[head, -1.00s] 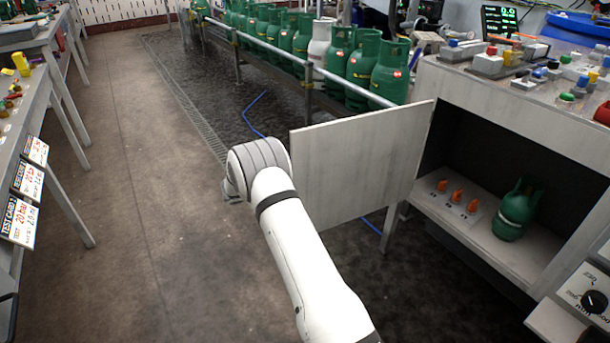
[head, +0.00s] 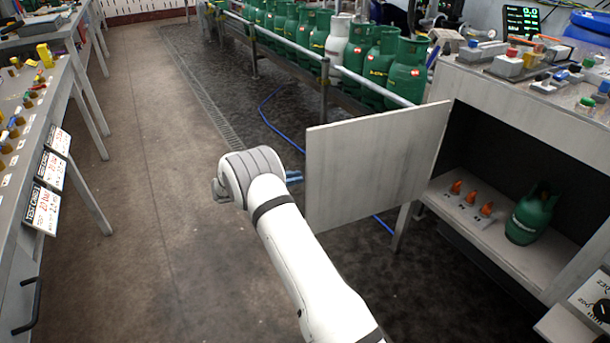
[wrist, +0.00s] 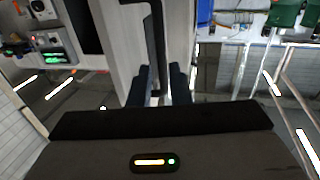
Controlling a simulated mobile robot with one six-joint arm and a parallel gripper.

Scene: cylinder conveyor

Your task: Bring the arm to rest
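My arm (head: 300,250), white with a grey joint, reaches forward from the bottom of the head view to the left of the open cabinet door (head: 375,165). My gripper (wrist: 160,88) shows in the wrist view with its two dark fingers apart. A black bar (wrist: 156,40), which looks like a door handle, runs down from the top to the gap between them. A space seems to show on each side of the bar, so the fingers do not look closed on it. In the head view the gripper is mostly hidden behind the joint and door.
The cabinet (head: 480,225) at right holds a green cylinder (head: 530,215) and several orange caps. More cylinders (head: 375,65) stand on the railed conveyor behind the door. A workbench (head: 35,150) with hanging cards runs along the left. The floor (head: 150,190) between is clear.

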